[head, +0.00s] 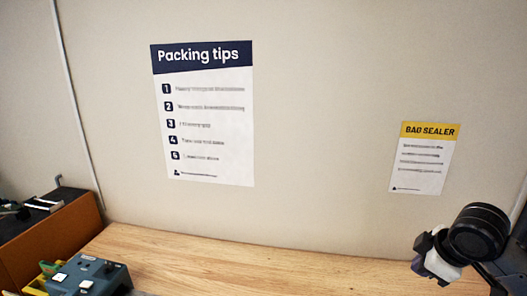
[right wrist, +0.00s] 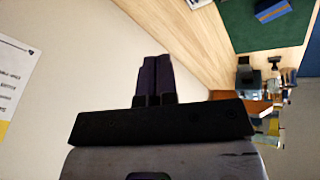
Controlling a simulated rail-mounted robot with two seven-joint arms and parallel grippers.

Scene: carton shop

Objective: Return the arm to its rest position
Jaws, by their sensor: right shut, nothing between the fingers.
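My right arm (head: 478,232) shows at the lower right of the head view, a black and white wrist raised in front of the wall and the table's right part. In the right wrist view my right gripper (right wrist: 155,72) has its two dark fingers together, with nothing between them. It points along the plain wall, clear of any object. My left arm and gripper are in neither view.
A wooden table (head: 240,268) runs along the wall, its visible middle bare. A grey-blue control box (head: 85,277) stands at the lower left beside an orange-brown case (head: 50,235). The right wrist view shows a green mat (right wrist: 262,32) with a blue box (right wrist: 272,10).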

